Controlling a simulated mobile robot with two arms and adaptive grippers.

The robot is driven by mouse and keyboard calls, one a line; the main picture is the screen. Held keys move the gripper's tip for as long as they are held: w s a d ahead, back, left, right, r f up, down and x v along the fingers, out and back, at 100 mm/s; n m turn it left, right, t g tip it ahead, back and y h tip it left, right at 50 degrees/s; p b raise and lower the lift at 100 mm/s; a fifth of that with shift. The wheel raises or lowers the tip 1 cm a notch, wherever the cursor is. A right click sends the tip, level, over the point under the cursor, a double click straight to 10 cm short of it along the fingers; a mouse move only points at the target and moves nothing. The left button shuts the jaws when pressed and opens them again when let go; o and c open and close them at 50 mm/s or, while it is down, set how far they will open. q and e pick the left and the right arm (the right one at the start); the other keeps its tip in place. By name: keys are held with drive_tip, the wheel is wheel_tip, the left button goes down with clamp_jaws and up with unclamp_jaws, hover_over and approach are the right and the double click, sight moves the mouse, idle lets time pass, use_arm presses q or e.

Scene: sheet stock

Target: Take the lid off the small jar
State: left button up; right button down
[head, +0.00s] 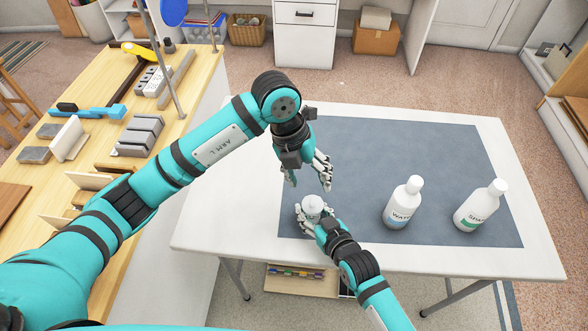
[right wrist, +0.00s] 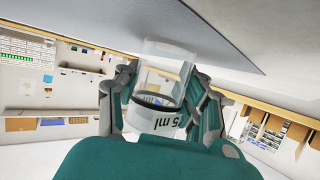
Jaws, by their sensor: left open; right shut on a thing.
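The small jar (head: 313,205) stands upright at the front left of the dark mat, with a pale top. In the right wrist view it is a clear, see-through jar (right wrist: 165,75) with a dark ring and a pale band marked "5 ml". I cannot clearly make out where its lid ends and its body begins. My right gripper (head: 313,214) is shut on the jar, with fingers on both sides, also seen in the right wrist view (right wrist: 162,92). My left gripper (head: 308,184) is open and empty, pointing down just above and behind the jar.
The white table (head: 225,205) carries a dark blue-grey mat (head: 370,160). Two white bottles, one labelled water (head: 405,203) and one farther right (head: 482,207), stand right of my right gripper. The mat behind the bottles is clear. A wooden bench (head: 200,95) with tools stands left.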

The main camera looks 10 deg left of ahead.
sight(314, 200)
use_arm(q)
drive_tip(key=f+n, duration=0.3)
drive_tip(key=n, duration=0.3)
drive_tip(key=d+f+n+h, duration=0.1)
drive_tip(key=f+n, duration=0.2)
drive_tip(key=n, duration=0.3)
drive_tip(key=f+n, duration=0.4)
drive_tip(key=n, duration=0.3)
drive_tip(key=shift+w+d, duration=0.25)
drive_tip(key=shift+w, duration=0.05)
drive_tip(key=c, duration=1.1)
drive_tip(key=shift+o, duration=0.2)
drive_tip(key=shift+r, duration=0.2)
